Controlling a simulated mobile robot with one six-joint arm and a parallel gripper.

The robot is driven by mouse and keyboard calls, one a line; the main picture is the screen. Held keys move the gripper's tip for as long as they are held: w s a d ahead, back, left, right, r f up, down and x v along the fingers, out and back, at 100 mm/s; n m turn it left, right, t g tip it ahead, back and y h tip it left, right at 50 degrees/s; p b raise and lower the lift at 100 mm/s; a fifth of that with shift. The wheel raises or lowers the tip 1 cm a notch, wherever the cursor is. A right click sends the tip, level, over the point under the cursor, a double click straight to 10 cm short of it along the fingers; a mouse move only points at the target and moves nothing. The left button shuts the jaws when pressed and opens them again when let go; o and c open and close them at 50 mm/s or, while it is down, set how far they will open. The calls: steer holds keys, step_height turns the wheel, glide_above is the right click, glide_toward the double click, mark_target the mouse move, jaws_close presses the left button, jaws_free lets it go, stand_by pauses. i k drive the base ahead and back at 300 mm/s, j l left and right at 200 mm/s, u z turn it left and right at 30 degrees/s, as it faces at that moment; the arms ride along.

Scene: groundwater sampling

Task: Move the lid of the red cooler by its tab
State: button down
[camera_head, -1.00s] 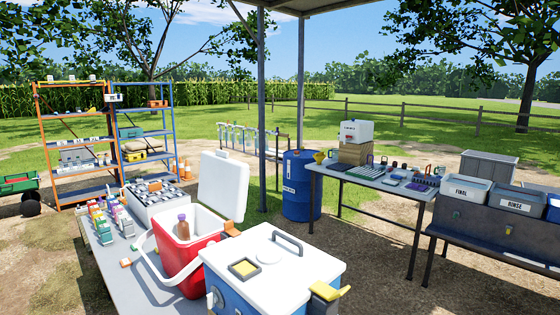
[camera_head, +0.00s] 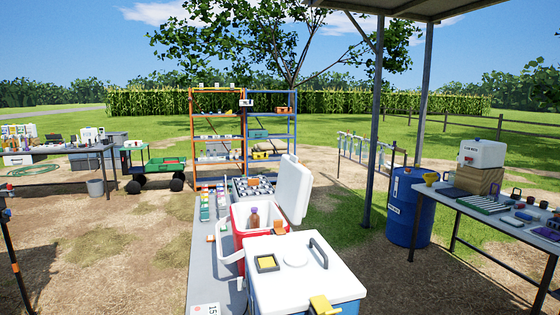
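The red cooler (camera_head: 240,248) stands open on the long grey table, with a white rim and a white carry handle hanging at its left side. Its white lid (camera_head: 293,188) stands nearly upright at the right side of the opening. A small orange piece (camera_head: 280,228) sits at the rim below the lid; I cannot tell if it is the tab. A brown bottle with a purple cap (camera_head: 254,217) stands inside the cooler. My gripper is not in view.
A blue cooler with a closed white lid (camera_head: 290,283) stands close in front, hiding part of the red cooler. A vial rack (camera_head: 254,186) is behind it. A blue barrel (camera_head: 407,210) and a canopy post (camera_head: 374,130) stand right. Open ground lies left of the grey table (camera_head: 200,270).

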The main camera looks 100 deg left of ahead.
mark_target(295, 181)
steer(key=i+j+u, duration=0.15)
steer(key=i+u, duration=0.35)
steer(key=i, duration=0.15)
steer(key=i+u, duration=0.45)
steer(key=i, duration=0.2)
steer(key=i+l+u, duration=0.5)
steer(key=i+j+u, duration=0.75)
steer(key=i+u, duration=0.2)
steer(key=i+j+u, duration=0.1)
steer(key=i+u, duration=0.4)
steer(key=i+l+u, duration=0.15)
steer(key=i+u, duration=0.3)
steer(key=i+l+u, duration=0.35)
steer(key=i+u, duration=0.15)
steer(key=i, duration=0.1)
